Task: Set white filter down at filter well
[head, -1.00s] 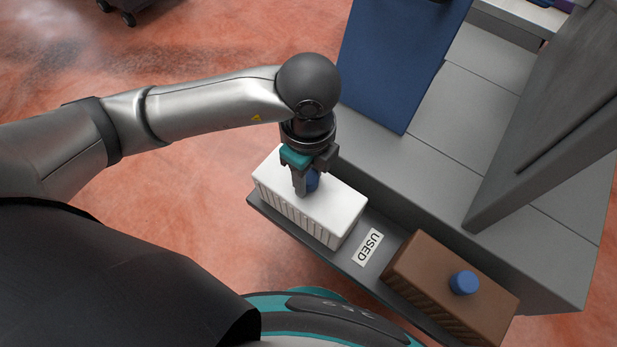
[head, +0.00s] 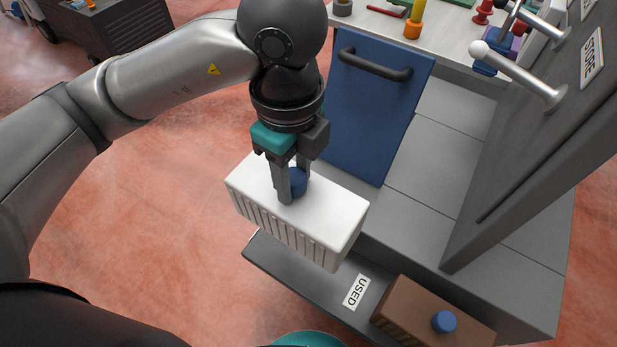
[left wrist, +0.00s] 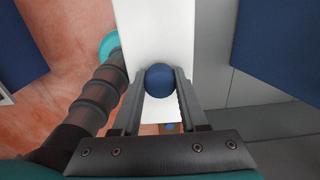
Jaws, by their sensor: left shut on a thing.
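The white filter (head: 318,211) is a white block with ribbed sides and a blue knob (head: 297,180) on top. My left gripper (head: 291,188) is shut on that knob and holds the filter in the air above the grey shelf. In the left wrist view the blue knob (left wrist: 160,79) sits between the two fingers, with the white filter (left wrist: 157,30) behind it. I cannot make out a filter well in these views. My right gripper is not in view.
A brown filter (head: 420,316) with a blue knob stands on the shelf (head: 307,282) beside the USED label (head: 356,291). A blue panel with a dark handle (head: 370,110) is behind. A dark upright board (head: 535,130) with pegs stands at right. The shelf's left part is bare.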

